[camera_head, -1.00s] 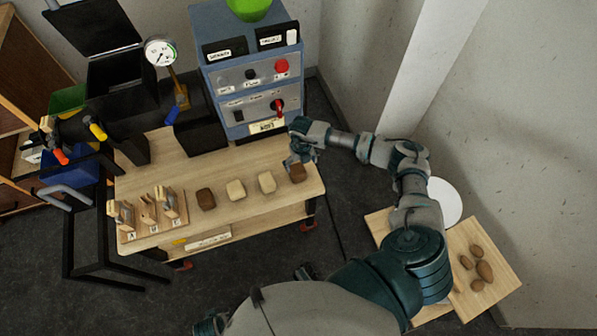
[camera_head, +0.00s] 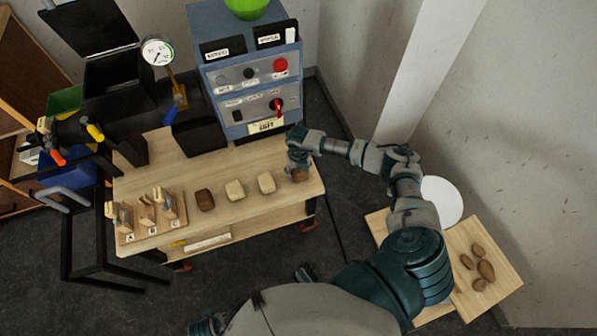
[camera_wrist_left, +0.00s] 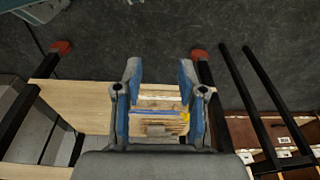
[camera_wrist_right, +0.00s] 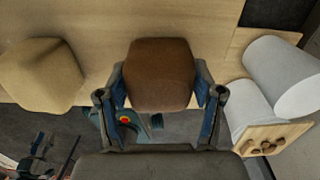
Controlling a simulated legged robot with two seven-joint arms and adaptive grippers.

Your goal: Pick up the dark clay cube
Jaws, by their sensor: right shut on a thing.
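A dark brown clay cube (camera_head: 300,175) is at the right end of a row of lumps on the wooden workbench (camera_head: 245,208). My right gripper (camera_head: 298,168) covers much of it in the head view. In the right wrist view the brown cube (camera_wrist_right: 160,75) sits between the two fingers of my right gripper (camera_wrist_right: 160,92), which is shut on it. I cannot tell whether it touches the bench. Another dark brown lump (camera_head: 205,200) lies at the row's left end. My left gripper (camera_wrist_left: 160,75) is open and empty in the left wrist view.
Two pale lumps (camera_head: 235,190) (camera_head: 266,183) lie between the brown ones. A wooden stand (camera_head: 148,222) with labelled slots is at the bench's left. A blue machine (camera_head: 245,80) stands behind. A side table (camera_head: 490,258) holds several brown lumps.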

